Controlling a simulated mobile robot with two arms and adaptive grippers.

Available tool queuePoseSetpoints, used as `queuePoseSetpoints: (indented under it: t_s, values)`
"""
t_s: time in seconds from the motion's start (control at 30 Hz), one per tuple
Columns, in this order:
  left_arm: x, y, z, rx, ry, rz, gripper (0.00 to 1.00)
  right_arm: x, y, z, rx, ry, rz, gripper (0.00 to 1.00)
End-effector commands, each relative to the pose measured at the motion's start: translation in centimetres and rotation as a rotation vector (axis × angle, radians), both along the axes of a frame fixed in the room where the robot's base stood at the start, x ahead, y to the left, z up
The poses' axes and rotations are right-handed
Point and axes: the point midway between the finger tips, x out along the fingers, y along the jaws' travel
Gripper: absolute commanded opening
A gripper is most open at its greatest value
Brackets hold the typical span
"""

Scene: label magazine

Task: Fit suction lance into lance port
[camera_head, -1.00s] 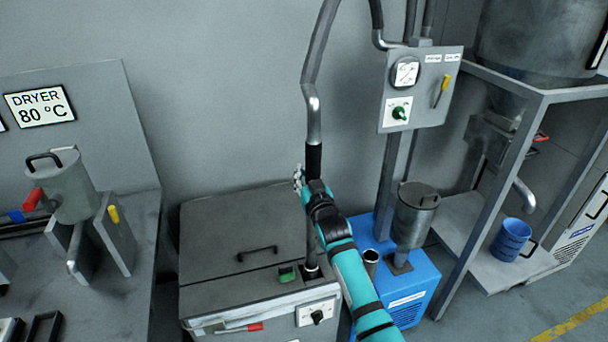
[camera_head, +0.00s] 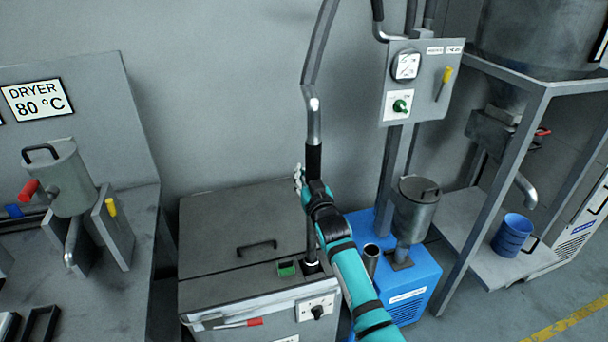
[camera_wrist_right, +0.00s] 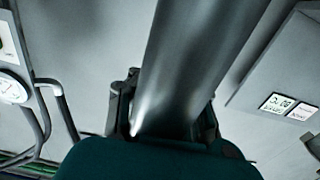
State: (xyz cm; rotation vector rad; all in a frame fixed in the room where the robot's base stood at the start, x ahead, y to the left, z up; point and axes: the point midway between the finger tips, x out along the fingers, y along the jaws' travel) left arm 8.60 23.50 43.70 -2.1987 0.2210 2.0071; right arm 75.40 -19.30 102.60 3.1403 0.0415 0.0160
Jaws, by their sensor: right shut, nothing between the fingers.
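The suction lance (camera_head: 314,125) is a grey metal tube with a black sleeve, hanging upright from a hose. Its lower end reaches the lance port (camera_head: 311,267) in the grey box's lid, beside a green block. I cannot tell how deep it sits. In the right wrist view the lance (camera_wrist_right: 200,60) passes close in front of the gripper, and the fingertips are mostly hidden. My left gripper is not in view.
A grey box with a handled lid (camera_head: 235,225) stands below. A blue unit (camera_head: 418,280) with a metal canister (camera_head: 415,210) is to the right, below a gauge panel (camera_head: 425,85). A dryer bench (camera_head: 140,205) is at left.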

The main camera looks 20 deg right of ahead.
Motion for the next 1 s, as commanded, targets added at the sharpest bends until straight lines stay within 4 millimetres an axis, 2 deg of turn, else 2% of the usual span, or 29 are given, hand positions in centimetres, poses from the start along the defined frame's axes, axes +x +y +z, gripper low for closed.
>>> queuePoseSetpoints:
  t_s: [1.0]
  values:
    - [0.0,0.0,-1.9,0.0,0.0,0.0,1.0,0.0,0.0,-2.4,0.0,-0.003,0.0,0.0]
